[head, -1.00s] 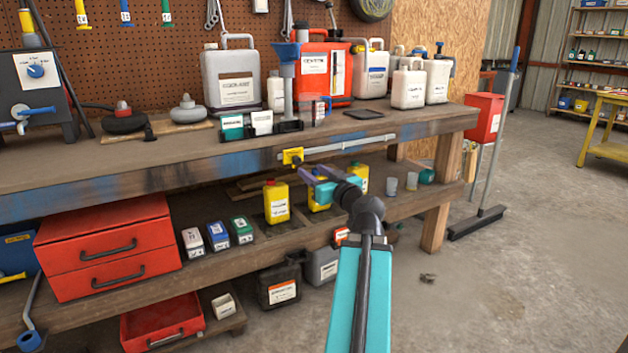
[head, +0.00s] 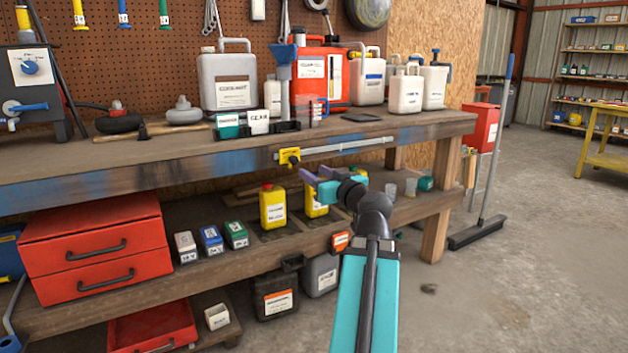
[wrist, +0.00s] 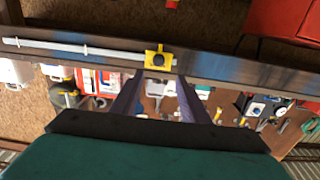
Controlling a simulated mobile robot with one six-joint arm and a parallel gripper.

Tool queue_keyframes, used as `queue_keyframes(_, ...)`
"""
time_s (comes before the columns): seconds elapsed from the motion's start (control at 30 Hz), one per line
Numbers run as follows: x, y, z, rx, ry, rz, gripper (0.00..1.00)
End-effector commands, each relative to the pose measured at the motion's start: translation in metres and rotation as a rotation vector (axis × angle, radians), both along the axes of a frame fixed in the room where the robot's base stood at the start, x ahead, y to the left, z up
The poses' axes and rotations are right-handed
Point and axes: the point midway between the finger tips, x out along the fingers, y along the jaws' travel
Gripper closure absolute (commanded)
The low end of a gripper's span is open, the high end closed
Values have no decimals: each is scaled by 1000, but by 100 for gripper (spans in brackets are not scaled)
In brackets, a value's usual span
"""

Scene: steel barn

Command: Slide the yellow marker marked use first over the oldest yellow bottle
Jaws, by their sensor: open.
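The yellow marker (head: 290,157) sits at the left end of a pale rail (head: 345,146) on the workbench's front edge. Any wording on it is unreadable. Below, on the lower shelf, stand a yellow bottle (head: 273,208) and a second yellow bottle (head: 315,205) partly behind my gripper. A third (head: 361,175) is mostly hidden by my arm. Their label text is too small to read. My gripper (head: 309,175) is open and empty, in front of the bench edge, just right of and below the marker. In the wrist view the marker (wrist: 158,60) lies beyond the open fingers (wrist: 160,92), apart from them.
The bench top (head: 180,150) holds jugs, a red can (head: 322,75) and small boxes. Red drawers (head: 95,250) and small bottles stand on the lower shelf at left. Dark jugs (head: 275,292) sit underneath. A broom (head: 490,225) stands at right. The concrete floor at right is mostly open.

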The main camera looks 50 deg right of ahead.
Motion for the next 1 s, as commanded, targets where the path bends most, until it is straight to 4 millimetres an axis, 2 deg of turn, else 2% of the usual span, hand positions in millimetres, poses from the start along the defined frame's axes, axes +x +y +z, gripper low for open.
queue_keyframes(0.13, -12, 5, -2, 0, 0, -2, 59)
queue_keyframes(0.37, -17, 8, 0, 0, 1, 0, 59)
queue_keyframes(0.83, -16, 8, 1, 1, 1, 1, 59)
queue_keyframes(1.0, -5, 16, 9, 1, 1, 21, 59)
